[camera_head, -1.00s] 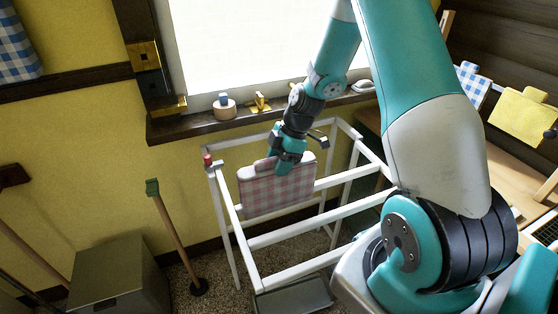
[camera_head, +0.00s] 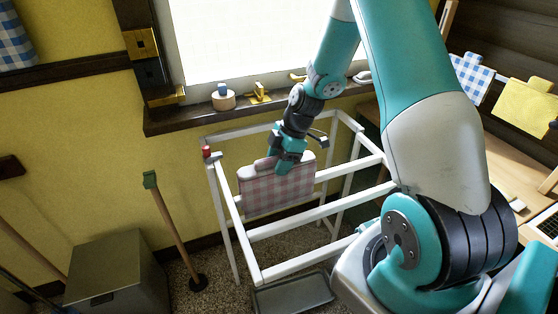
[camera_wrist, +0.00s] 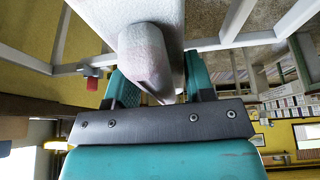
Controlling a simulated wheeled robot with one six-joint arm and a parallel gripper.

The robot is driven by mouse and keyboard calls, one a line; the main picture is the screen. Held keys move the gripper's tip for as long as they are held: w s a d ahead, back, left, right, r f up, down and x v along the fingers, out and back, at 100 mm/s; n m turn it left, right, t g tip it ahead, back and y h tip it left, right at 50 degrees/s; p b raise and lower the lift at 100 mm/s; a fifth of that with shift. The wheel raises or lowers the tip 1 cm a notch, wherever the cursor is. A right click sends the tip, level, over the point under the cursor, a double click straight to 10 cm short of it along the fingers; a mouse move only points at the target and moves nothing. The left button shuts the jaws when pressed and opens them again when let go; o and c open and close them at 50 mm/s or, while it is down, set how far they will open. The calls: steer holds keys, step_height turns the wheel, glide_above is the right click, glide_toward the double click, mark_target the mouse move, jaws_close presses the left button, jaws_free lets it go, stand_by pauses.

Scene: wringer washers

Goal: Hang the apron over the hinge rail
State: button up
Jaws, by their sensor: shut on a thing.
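The apron (camera_head: 278,193) is pink and white checked and hangs as a flat folded panel at the white drying rack, its lower edge below the rack's upper bars. My gripper (camera_head: 285,166) is shut on its top edge, at a thick rounded part. In the wrist view my gripper's fingers (camera_wrist: 158,88) close on this pale rounded part (camera_wrist: 145,55), and the cloth fills the area above. The rack's white rails (camera_head: 325,211) run beside and in front of the apron. A red-marked joint (camera_head: 207,153) sits at the rack's left corner. I cannot tell whether the apron touches a rail.
A windowsill (camera_head: 195,117) with small items runs behind the rack. A grey tray (camera_head: 293,293) lies low under the rack. A plunger-like stick (camera_head: 172,225) and a grey box (camera_head: 117,275) stand left. Cloths (camera_head: 470,77) hang at right.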

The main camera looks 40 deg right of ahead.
mark_target(279, 181)
steer(key=shift+f+b, duration=3.1)
steer(key=shift+f, duration=0.7)
steer(key=o, duration=1.4)
steer(key=shift+p+v, duration=2.35)
steer(key=shift+v, duration=1.2)
steer(key=shift+a, duration=0.1)
